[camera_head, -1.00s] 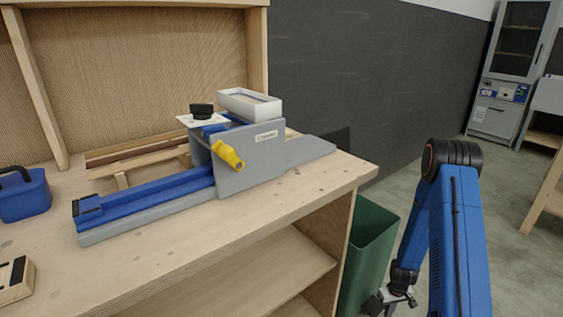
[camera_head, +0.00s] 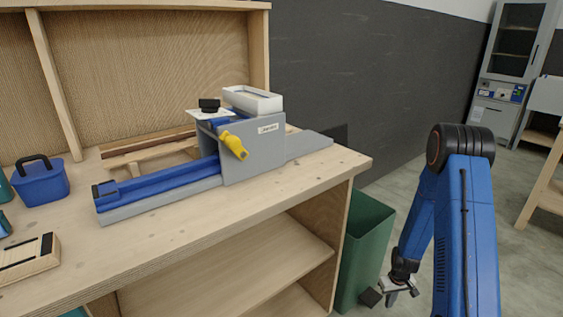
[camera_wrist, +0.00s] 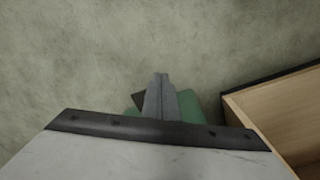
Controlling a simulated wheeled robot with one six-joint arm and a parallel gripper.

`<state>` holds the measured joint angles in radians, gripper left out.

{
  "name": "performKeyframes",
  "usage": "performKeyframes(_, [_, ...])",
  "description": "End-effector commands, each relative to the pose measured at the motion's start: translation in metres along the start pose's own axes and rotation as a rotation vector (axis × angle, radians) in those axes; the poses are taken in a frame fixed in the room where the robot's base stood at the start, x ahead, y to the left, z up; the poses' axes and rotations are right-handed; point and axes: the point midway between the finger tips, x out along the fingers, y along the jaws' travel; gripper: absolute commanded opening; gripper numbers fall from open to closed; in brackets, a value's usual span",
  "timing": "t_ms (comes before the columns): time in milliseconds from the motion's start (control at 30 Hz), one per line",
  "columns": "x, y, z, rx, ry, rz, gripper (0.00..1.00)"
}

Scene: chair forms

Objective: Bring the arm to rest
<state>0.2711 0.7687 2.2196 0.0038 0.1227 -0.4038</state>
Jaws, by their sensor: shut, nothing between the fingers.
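My blue arm (camera_head: 465,230) is bent at the right of the head view, with its elbow high and its forearm hanging down. My gripper (camera_head: 389,297) points down at the low end of the forearm, in front of the green bin and clear of the workbench. In the wrist view my gripper (camera_wrist: 160,88) shows its fingers together with nothing between them. The dark green bin (camera_head: 364,245) stands on the floor at the right end of the bench; part of it shows behind the fingers in the wrist view (camera_wrist: 188,106).
The wooden workbench (camera_head: 250,205) carries a grey and blue machine (camera_head: 245,150) with a yellow handle (camera_head: 234,146), a blue caddy (camera_head: 40,183) and a wooden block (camera_head: 28,258). A grey cabinet (camera_head: 499,105) stands at the back right. Open floor (camera_head: 415,165) lies between.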

Motion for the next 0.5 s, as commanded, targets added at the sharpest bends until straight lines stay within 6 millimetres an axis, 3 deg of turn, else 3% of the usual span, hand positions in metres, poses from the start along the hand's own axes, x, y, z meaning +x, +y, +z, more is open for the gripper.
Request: performKeyframes(500, [-0.151,-0.026,-0.013,0.022,0.075,0.024,0.0])
